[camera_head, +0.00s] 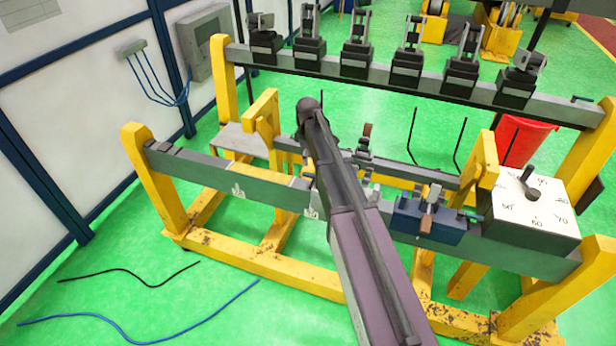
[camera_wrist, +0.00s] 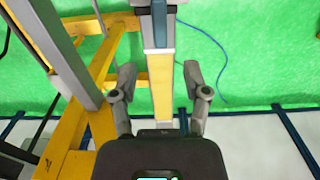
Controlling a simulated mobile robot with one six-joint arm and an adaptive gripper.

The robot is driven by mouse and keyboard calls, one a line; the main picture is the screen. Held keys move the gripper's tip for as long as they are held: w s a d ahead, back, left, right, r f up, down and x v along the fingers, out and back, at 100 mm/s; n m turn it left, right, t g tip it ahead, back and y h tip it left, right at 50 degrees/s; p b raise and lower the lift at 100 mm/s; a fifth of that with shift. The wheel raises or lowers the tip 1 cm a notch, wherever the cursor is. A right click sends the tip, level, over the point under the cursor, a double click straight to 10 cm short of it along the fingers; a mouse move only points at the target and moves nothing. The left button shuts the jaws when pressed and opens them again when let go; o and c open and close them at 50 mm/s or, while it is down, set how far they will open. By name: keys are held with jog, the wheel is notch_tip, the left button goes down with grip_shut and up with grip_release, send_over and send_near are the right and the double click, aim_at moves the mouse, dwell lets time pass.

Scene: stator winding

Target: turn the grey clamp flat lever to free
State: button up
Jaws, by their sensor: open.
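My gripper (camera_wrist: 158,88) shows in the wrist view with its two fingers spread wide and nothing between them. It is over a beam with a yellow strip (camera_wrist: 162,92) and a grey section (camera_wrist: 159,32) beyond it. In the head view my arm covers the middle of the front beam, and the gripper's fingers cannot be made out. A small clamp-like fitting (camera_head: 364,146) with levers stands just right of my arm. A blue block (camera_head: 428,217) with a brown-handled lever sits on the front beam farther right. I cannot tell which part is the grey clamp's flat lever.
Several black clamps with grey levers (camera_head: 357,48) stand along the back rail. A white dial box (camera_head: 535,200) is at the right end, with a red bin (camera_head: 524,138) behind it. Yellow posts (camera_head: 150,175) frame the bench. Cables (camera_head: 135,335) lie on the green floor.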

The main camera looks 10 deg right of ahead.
aim_at(308, 174)
jog(key=shift+f+b, duration=3.3)
jog(key=shift+f, duration=0.25)
grip_shut()
